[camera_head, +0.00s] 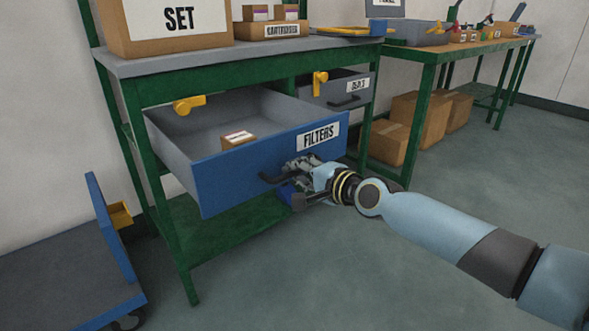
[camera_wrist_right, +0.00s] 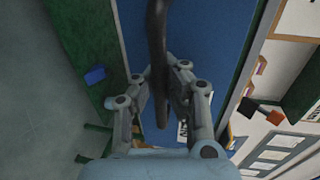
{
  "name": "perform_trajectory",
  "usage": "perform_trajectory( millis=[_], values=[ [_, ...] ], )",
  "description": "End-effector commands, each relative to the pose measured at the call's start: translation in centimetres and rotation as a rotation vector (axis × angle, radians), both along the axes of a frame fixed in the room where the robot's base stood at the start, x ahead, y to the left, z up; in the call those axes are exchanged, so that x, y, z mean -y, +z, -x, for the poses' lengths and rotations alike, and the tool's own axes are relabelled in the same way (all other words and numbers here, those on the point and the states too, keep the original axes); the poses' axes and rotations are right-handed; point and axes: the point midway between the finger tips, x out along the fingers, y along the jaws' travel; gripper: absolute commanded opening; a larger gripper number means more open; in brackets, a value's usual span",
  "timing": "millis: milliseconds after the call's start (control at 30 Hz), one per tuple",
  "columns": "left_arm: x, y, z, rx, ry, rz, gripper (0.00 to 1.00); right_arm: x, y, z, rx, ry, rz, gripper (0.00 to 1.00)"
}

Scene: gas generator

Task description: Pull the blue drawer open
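The blue drawer (camera_head: 235,177) with a white FILTERS label is pulled well out of the green-framed workbench. A small brown box (camera_head: 238,139) lies inside it. Its black handle (camera_head: 273,178) is on the front, partly hidden by my right gripper (camera_head: 300,170). In the right wrist view the handle (camera_wrist_right: 158,45) runs between the two fingers of the right gripper (camera_wrist_right: 158,80), which close around it against the blue front. My left gripper is not in view.
A grey drawer (camera_head: 342,90) to the right sits slightly out. Boxes stand on the bench top (camera_head: 150,63). A blue cart (camera_head: 60,280) stands at the lower left. Cardboard boxes (camera_head: 400,125) are under the right table. The floor in front is clear.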

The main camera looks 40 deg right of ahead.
Motion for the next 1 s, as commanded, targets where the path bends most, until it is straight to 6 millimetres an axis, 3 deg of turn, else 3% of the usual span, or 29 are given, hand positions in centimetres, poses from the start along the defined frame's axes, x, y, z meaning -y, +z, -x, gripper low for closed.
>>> perform_trajectory(
  millis=[300, 600, 1000],
  values=[
    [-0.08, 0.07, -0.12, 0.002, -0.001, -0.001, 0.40, 0.03, 0.06, 0.01, 0.002, -0.001, 0.001, 0.00],
    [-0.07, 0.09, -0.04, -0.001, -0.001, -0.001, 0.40, 0.01, 0.04, 0.01, 0.001, 0.000, 0.000, 0.36],
    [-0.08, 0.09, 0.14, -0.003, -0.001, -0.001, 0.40, -0.05, 0.56, 0.01, 0.001, 0.004, 0.002, 0.36]
  ],
)
